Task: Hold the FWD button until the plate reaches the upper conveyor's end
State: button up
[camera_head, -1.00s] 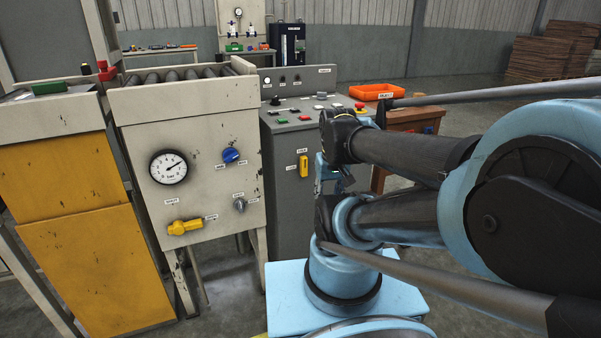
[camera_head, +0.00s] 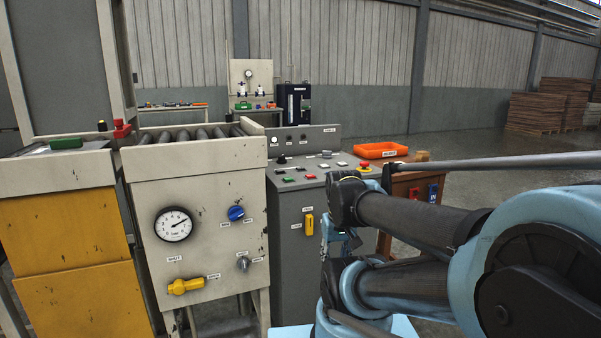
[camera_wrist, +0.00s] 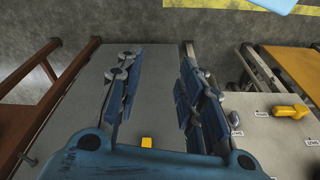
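In the head view, the grey control console (camera_head: 297,235) stands right of the roller conveyor (camera_head: 190,134). Its sloped top carries several small buttons, among them a green button (camera_head: 288,179) and a red button (camera_head: 310,176). The labels are too small to read, so I cannot tell which is FWD. I cannot make out a plate on the rollers. My gripper (camera_wrist: 157,62) is open and empty in the wrist view, fingers apart, pointing at the console's plain grey side. In the head view it is partly hidden by my arm, low in front of the console.
An orange tray (camera_head: 381,150) and a red-topped emergency button (camera_head: 363,168) lie at the console's right. A yellow handle (camera_head: 309,224) sits on its front. A pressure gauge (camera_head: 174,224), blue knob (camera_head: 236,213) and yellow valve (camera_head: 186,286) are on the conveyor's front panel.

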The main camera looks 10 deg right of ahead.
jog(key=shift+c, duration=0.6)
grip_shut()
dwell(0.8)
